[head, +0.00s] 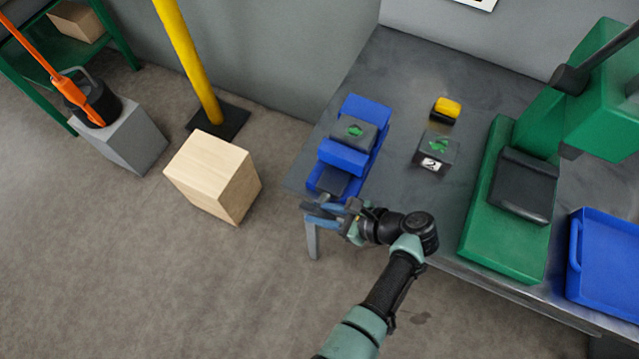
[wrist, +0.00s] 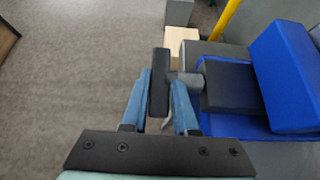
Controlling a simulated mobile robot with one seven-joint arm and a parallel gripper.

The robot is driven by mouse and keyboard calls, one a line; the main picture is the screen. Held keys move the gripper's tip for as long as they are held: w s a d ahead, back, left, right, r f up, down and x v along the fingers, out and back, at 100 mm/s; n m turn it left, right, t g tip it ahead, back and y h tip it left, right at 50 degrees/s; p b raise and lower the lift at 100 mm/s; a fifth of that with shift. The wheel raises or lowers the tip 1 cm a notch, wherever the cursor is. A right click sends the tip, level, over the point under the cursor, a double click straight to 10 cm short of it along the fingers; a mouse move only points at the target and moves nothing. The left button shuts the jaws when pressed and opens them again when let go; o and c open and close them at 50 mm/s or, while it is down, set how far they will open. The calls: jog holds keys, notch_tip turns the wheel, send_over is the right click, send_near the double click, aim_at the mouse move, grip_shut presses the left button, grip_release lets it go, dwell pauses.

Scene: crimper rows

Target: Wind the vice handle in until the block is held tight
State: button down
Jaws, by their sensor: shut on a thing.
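The blue vice (head: 367,106) stands at the left end of the grey table. A dark grey block (head: 352,133) with a green mark on top sits between its blue jaws; I cannot tell whether both jaws touch it. The vice handle (wrist: 159,83) is a dark grey bar on a short shaft at the front of the vice. My gripper (head: 322,208) is at the table's front edge, its blue fingers on either side of the bar. In the wrist view my gripper (wrist: 160,108) is shut on the handle. The block is hidden there behind the front jaw (wrist: 288,75).
A second grey block (head: 436,152) with a green mark and a white label stands right of the vice, near a yellow-topped item (head: 446,109). A green press (head: 490,200) and blue tray (head: 605,265) are further right. A wooden box (head: 213,175) and yellow post (head: 188,60) stand left.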

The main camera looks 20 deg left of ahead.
jog(key=y+b, duration=0.2)
jog(key=b, duration=0.1)
jog(key=y+b, duration=0.3)
jog(key=shift+f, duration=0.4)
jog(key=shift+r+y+b, duration=0.15)
jog(key=shift+y+b, duration=0.75)
jog(key=shift+r, duration=0.1)
jog(key=c, duration=0.7)
grip_release()
jog(key=shift+s+d+f+b, duration=0.15)
jog(key=shift+d+b, duration=0.55)
jog(key=shift+d, duration=2.55)
jog(key=shift+s+d+f+b, duration=0.1)
jog(key=shift+d+b, duration=0.6)
jog(key=shift+d, duration=2.5)
